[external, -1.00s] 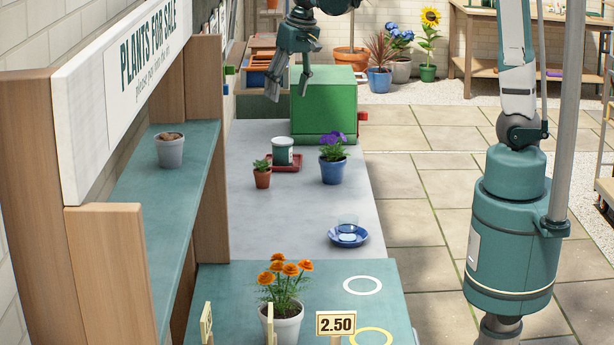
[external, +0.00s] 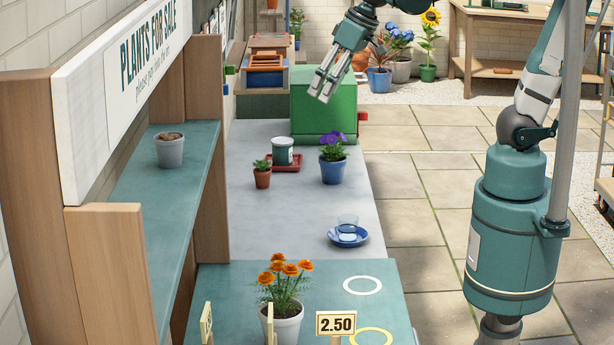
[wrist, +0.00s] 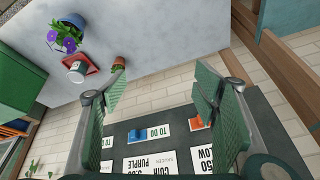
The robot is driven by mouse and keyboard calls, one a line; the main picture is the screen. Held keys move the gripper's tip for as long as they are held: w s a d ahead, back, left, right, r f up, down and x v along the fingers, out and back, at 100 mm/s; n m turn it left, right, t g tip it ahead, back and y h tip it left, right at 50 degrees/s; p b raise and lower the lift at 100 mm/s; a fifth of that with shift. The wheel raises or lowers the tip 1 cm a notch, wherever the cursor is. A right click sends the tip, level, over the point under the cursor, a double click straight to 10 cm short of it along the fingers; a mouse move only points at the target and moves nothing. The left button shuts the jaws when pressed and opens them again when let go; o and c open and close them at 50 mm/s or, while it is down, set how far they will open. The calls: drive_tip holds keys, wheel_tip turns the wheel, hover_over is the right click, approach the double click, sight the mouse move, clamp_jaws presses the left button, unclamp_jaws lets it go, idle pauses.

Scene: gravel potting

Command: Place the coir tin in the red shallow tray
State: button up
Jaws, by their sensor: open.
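The coir tin (external: 283,151), a dark green tin with a white top, stands upright on the red shallow tray (external: 297,168) on the grey bench top. In the wrist view the tin (wrist: 76,72) also shows on the red tray (wrist: 93,56); I cannot read its label. My gripper (external: 319,91) is open and empty, high above the bench, in front of the green box and apart from the tin. Its two fingers (wrist: 160,95) frame the lower part of the wrist view with nothing between them.
A small terracotta pot (external: 262,178) stands at the tray's front left. A blue pot with purple flowers (external: 333,170) stands to its right. A green box (external: 310,117) is behind. A blue saucer with a clear cup (external: 360,239) is nearer. The middle of the bench is clear.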

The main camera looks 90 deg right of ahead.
drive_tip(key=s+a+f+n+t+y, duration=0.1)
drive_tip(key=s+a+n, duration=0.3)
drive_tip(key=s+a, duration=0.6)
drive_tip(key=shift+s+a+f+n+t, duration=0.3)
drive_tip(key=shift+s+f+n+t, duration=0.1)
drive_tip(key=shift+s+f+t, duration=0.25)
drive_tip(key=shift+f, duration=0.1)
